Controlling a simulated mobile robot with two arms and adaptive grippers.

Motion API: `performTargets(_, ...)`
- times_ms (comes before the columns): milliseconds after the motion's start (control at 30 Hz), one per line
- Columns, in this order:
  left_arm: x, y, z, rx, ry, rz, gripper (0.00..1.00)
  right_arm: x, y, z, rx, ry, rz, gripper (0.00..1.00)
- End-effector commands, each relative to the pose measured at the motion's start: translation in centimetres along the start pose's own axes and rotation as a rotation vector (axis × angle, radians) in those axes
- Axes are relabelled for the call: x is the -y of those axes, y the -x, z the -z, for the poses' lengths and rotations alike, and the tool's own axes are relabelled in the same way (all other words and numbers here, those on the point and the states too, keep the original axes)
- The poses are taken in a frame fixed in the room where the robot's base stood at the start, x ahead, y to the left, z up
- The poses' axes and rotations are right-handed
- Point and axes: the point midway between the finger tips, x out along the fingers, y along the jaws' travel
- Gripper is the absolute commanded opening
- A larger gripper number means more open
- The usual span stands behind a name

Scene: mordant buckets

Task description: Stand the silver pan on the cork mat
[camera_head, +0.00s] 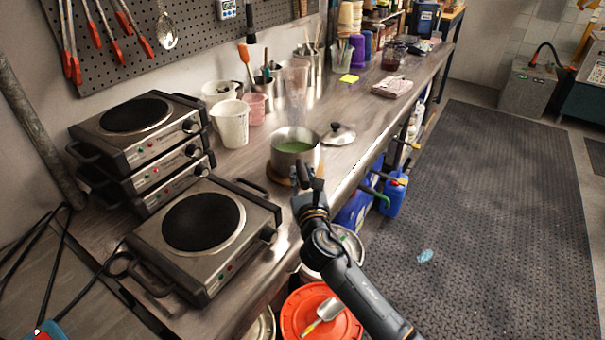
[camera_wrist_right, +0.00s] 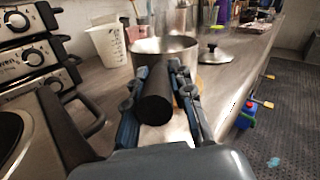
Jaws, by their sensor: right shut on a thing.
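The silver pan (camera_head: 294,160) holds green liquid and is upright over the bench, by its front edge. It also shows in the wrist view (camera_wrist_right: 165,46). My right gripper (camera_head: 308,184) is shut on its black handle (camera_wrist_right: 154,100), which points back at the wrist camera. The cork mat (camera_head: 279,178) shows as a tan edge low at the pan's near side; the pan hides most of it. I cannot tell whether the pan touches the mat. My left gripper is not in view.
A silver lid (camera_head: 339,134) lies just right of the pan. A white jug (camera_head: 232,124) and a pink beaker (camera_head: 254,108) stand behind it. A hot plate (camera_head: 203,230) is at the near left, with stacked ones (camera_head: 140,135) behind. An orange bucket (camera_head: 300,310) is below the bench edge.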

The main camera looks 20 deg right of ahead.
Motion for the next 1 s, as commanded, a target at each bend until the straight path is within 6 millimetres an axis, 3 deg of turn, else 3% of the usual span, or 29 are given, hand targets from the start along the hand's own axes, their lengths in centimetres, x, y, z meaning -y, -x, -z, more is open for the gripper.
performTargets(733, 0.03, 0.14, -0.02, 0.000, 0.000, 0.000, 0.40, -0.05, -0.06, -0.15, 0.011, -0.001, 0.000, 0.00)
performTargets(767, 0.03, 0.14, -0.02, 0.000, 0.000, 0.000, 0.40, -0.05, -0.06, -0.15, 0.011, -0.001, 0.000, 0.27)
performTargets(800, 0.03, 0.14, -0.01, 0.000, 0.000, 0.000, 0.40, -0.05, -0.07, -0.14, 0.010, -0.001, 0.000, 0.35)
performTargets(867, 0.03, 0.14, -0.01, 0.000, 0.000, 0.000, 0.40, -0.06, -0.06, -0.06, 0.009, -0.001, 0.000, 0.47)
performTargets(1000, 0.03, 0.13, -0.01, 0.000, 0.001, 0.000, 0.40, -0.08, -0.03, 0.10, 0.005, -0.001, 0.000, 0.49)
